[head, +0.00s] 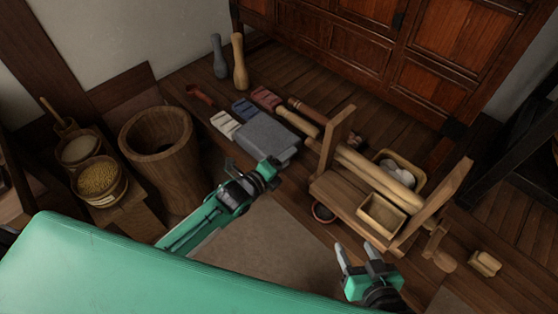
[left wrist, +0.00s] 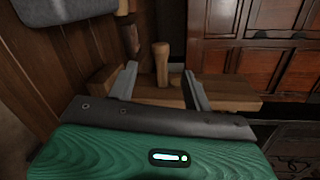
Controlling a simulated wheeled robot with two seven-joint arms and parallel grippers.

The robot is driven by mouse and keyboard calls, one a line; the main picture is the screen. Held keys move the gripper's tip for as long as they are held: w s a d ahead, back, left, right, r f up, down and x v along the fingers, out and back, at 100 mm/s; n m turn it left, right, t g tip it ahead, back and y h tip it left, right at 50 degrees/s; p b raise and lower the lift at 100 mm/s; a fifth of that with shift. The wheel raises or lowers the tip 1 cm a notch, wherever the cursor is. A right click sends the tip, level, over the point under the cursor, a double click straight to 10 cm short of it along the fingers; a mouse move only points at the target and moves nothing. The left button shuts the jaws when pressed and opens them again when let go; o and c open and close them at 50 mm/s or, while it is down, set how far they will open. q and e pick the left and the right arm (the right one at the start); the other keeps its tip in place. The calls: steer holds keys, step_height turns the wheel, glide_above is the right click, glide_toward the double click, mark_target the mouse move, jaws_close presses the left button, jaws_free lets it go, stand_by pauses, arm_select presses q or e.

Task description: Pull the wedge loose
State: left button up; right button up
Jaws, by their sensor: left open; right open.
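A wooden frame (head: 340,195) with two upright posts and a pale roller (head: 378,167) stands right of centre in the head view. I cannot surely pick out the wedge; a small pale wooden block (head: 485,263) lies on the floor to the right of the frame. My right gripper (head: 359,250) is open and empty, in front of the frame.
A tray (head: 382,215) sits in the frame, with a bowl (head: 322,212) beside it. A wooden tub (head: 160,185) stands left. A cabinet (head: 390,60) closes the back.

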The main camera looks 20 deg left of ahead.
arm_select(q)
steer(key=shift+v, duration=1.25)
arm_select(e)
steer(key=shift+d+g, duration=0.4)
